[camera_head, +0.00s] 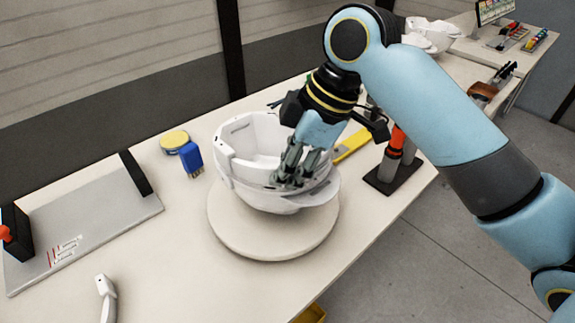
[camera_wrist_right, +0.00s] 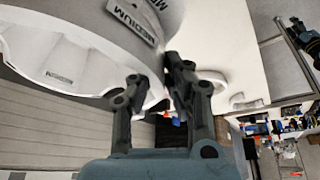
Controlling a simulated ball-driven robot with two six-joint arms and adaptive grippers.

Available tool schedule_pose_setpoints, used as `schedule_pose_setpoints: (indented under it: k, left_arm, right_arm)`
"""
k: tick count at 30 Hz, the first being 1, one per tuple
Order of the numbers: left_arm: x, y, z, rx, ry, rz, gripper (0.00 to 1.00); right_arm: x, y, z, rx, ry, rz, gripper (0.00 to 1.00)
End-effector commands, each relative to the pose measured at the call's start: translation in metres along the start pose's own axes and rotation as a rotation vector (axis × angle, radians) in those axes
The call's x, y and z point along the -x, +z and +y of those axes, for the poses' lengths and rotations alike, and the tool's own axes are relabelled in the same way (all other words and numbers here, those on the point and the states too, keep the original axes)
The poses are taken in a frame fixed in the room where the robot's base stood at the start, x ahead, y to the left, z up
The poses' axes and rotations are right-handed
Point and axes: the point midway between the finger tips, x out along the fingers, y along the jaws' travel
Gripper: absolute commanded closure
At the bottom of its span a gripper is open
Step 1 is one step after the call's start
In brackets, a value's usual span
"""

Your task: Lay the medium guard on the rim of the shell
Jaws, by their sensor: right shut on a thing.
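The white helmet shell (camera_head: 240,175) sits open side up on a round pale turntable (camera_head: 235,235). My right gripper (camera_head: 289,182) is over the front right side of the shell, fingers pointing down, shut on the medium guard (camera_head: 322,194). The guard is a pale curved piece along the shell's front right rim; the fingers hide part of it. In the right wrist view, a label reading MEDIUM (camera_wrist_right: 131,20) is close to my fingers (camera_wrist_right: 160,85), beside the white shell (camera_wrist_right: 60,65). I cannot tell whether the guard rests on the rim or is just above it. My left gripper is out of view.
A grey board (camera_head: 85,225) with black end blocks lies at left. A white curved part (camera_head: 105,298) lies at the front edge. An orange-topped tool stand (camera_head: 392,172) is close at right.

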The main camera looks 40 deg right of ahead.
Motion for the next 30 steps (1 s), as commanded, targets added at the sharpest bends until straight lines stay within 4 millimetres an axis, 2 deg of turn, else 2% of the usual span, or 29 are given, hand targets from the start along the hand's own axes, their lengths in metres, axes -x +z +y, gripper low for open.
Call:
schedule_pose_setpoints:
  k: [20, 21, 26, 30]
  left_arm:
    - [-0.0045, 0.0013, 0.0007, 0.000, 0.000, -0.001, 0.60]
    - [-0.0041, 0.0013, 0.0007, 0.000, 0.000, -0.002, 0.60]
    - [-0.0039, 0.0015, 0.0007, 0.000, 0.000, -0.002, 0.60]
    - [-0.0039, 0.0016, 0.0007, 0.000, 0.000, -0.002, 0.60]
  right_arm:
    - [-0.0093, 0.0037, -0.0005, 0.000, -0.001, 0.000, 1.00]
    - [-0.0087, 0.0034, -0.0004, 0.000, -0.001, 0.000, 0.83]
    - [-0.0084, 0.0033, -0.0003, 0.000, 0.000, 0.000, 0.62]
    - [-0.0084, 0.0033, -0.0003, 0.000, 0.000, 0.000, 0.61]
